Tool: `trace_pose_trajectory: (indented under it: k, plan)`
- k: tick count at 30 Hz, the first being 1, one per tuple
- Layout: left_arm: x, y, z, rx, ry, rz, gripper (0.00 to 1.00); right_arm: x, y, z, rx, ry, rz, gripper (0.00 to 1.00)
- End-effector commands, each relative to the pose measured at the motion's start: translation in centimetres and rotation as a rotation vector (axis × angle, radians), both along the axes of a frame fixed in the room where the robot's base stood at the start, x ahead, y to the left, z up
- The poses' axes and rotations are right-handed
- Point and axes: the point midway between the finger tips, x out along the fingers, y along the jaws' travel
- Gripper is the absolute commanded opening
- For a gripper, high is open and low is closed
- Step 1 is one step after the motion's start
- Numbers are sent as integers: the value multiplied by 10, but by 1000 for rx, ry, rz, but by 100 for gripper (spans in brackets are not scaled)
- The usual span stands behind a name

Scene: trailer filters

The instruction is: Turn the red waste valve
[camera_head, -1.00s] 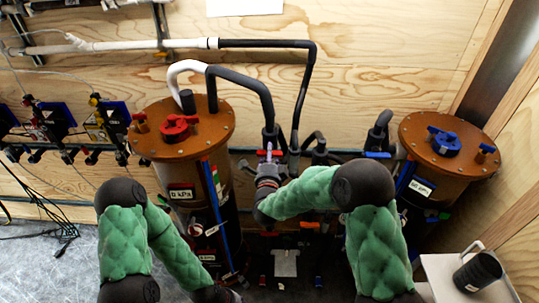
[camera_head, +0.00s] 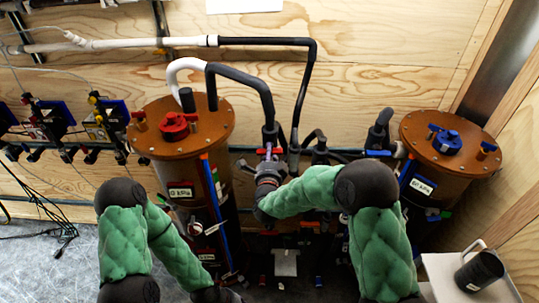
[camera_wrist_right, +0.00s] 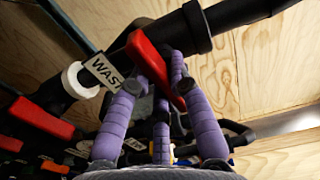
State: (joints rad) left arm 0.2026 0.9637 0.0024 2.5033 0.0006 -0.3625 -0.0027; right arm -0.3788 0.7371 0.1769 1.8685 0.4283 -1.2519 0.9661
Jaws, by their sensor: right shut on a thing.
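The red waste valve handle (camera_wrist_right: 155,68) is a flat red lever beside a white label reading "WAST", the rest of which is hidden. It sits on a black pipe in the right wrist view. In the head view the red handle (camera_head: 270,151) shows between the two brown tanks. My right gripper (camera_wrist_right: 163,75) has its purple fingers closed around the handle, in contact with it. In the head view the right gripper (camera_head: 268,158) is small and partly hidden by its wrist. My left arm reaches down to the bottom edge, and its gripper is out of the picture.
A brown tank with a red cap (camera_head: 174,126) stands left, and one with a blue cap (camera_head: 446,143) stands right. Black pipes (camera_head: 306,95) rise close around the right gripper. Another red handle (camera_wrist_right: 45,118) lies left in the wrist view. A black cup (camera_head: 478,271) is at lower right.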

Motion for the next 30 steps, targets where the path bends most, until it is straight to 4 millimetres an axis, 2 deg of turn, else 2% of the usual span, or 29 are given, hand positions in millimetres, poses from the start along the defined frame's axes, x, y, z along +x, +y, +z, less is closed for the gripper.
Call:
trace_pose_trajectory:
  k: [12, 30]
  plan:
    - [0, 0, -30, 0, 0, 0, 40, 0, -1, -2, -360, 10, 0, 0]
    - [0, 0, -41, 0, 0, 0, 40, 0, -3, 0, -931, 29, 2, 0]
